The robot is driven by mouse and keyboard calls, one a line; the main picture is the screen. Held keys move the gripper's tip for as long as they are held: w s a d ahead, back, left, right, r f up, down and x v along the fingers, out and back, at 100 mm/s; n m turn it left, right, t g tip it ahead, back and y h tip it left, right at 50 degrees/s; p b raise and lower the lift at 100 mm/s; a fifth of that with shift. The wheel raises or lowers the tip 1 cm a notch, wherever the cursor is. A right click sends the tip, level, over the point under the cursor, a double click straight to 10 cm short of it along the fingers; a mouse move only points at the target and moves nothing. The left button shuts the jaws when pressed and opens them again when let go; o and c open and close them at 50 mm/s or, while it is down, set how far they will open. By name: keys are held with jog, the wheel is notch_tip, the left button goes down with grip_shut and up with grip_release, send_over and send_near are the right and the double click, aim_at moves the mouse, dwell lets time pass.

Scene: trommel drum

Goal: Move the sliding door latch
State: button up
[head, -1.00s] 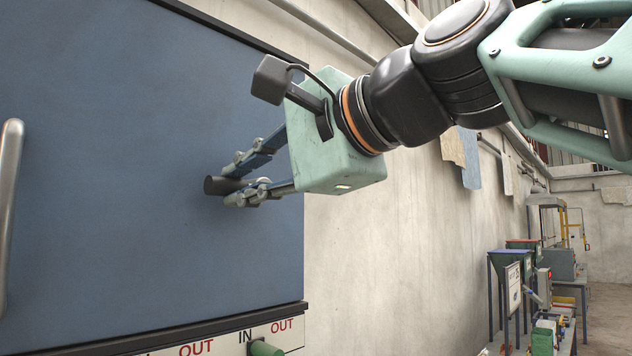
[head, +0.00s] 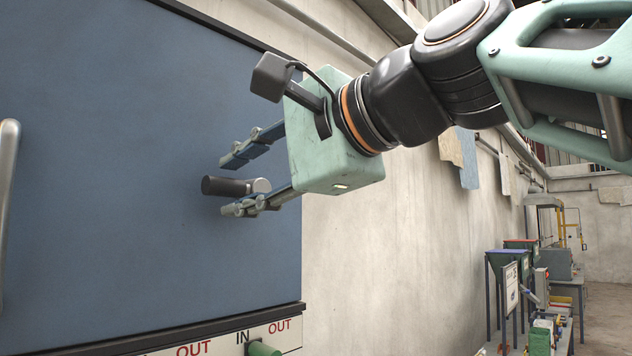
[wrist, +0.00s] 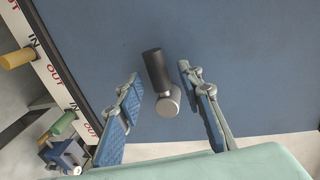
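The blue sliding door (head: 110,150) fills the left of the head view. A dark cylindrical handle with a silver round end (head: 225,186) sticks out from it near its right edge; I take this as the latch. It also shows in the wrist view (wrist: 155,70). My gripper (head: 229,186) is open, one finger on each side of the handle. The wrist view shows a gap between the handle and both fingers (wrist: 157,73). Nothing is held.
A silver bar handle (head: 8,210) is at the far left of the door. Below the door is a white strip with IN and OUT labels (head: 220,343) and a green peg (head: 264,349). A concrete wall (head: 400,240) runs to the right, with equipment stands further back.

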jog(key=v, duration=1.2)
jog(key=shift+a, duration=0.1)
